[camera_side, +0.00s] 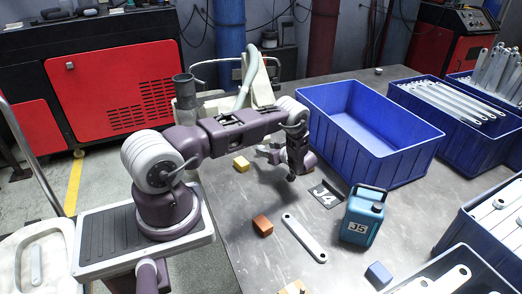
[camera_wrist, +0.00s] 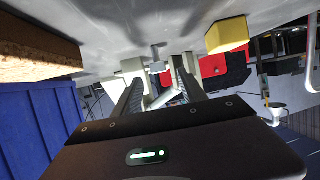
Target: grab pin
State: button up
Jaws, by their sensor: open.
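I cannot pick out a pin for certain in either view. In the wrist view a small grey upright piece (camera_wrist: 156,57) shows between and beyond my fingertips; it is too small to tell what it is. My gripper (camera_wrist: 157,76) is open, its two dark fingers apart with nothing held. In the side view my gripper (camera_side: 292,174) hangs above the grey table, behind the J4 plate (camera_side: 325,197) and right of a yellow block (camera_side: 241,164). The yellow block (camera_wrist: 227,36) also shows upper right in the wrist view.
A teal J5 canister (camera_side: 363,216), a long grey bracket (camera_side: 304,238), a brown block (camera_side: 263,226) and a blue block (camera_side: 379,274) stand or lie nearer the front. An empty blue crate (camera_side: 398,170) is right of my gripper. Crates of brackets (camera_side: 466,125) line the right.

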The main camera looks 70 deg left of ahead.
aim_at(263, 147)
jog(key=x, duration=0.3)
jog(key=shift+a+f, duration=0.25)
jog(key=shift+a, duration=0.05)
grip_shut()
jog(key=shift+r, duration=0.1)
